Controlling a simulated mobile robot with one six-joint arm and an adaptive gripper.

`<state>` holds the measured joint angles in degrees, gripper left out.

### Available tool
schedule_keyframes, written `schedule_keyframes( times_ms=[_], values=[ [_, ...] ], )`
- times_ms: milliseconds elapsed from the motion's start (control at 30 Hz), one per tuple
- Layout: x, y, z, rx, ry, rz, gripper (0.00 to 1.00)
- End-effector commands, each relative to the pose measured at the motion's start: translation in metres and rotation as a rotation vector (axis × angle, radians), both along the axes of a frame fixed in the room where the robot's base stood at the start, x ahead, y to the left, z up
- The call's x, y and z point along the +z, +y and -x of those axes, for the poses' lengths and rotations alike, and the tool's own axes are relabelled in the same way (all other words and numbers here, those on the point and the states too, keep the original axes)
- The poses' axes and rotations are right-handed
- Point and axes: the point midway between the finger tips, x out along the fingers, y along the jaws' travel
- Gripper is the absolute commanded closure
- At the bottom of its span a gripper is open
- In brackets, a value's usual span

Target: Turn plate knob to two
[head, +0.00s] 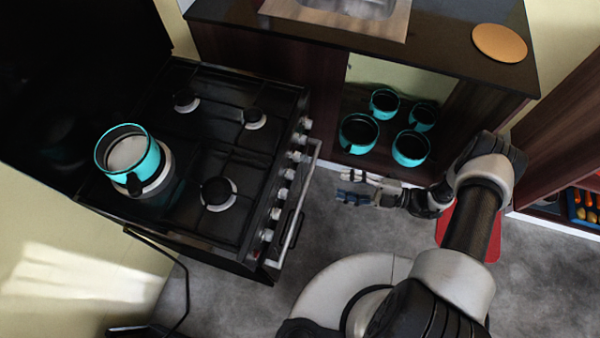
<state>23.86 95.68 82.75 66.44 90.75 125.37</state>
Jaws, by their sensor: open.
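The black stove (236,86) stands at the left of the head view with its front facing right. A row of pale knobs runs along that front, one of them the knob (287,174) near the middle. Their markings and settings are too small to read.
A pale oven handle bar (299,207) runs along the stove front below the knobs. Several turquoise pots (358,132) stand in an open cabinet under the dark counter (450,55). A round wooden board (499,42) lies on the counter. Grey floor (330,228) is clear between my base and the stove.

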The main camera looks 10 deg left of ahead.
Motion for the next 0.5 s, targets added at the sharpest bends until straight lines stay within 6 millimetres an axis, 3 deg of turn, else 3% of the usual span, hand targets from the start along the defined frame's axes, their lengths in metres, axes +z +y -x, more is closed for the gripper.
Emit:
schedule_keyframes(
  times_ms=[500],
  values=[
    [0.000,0.113,0.001,0.007,-0.002,0.002,0.53]
  ],
)
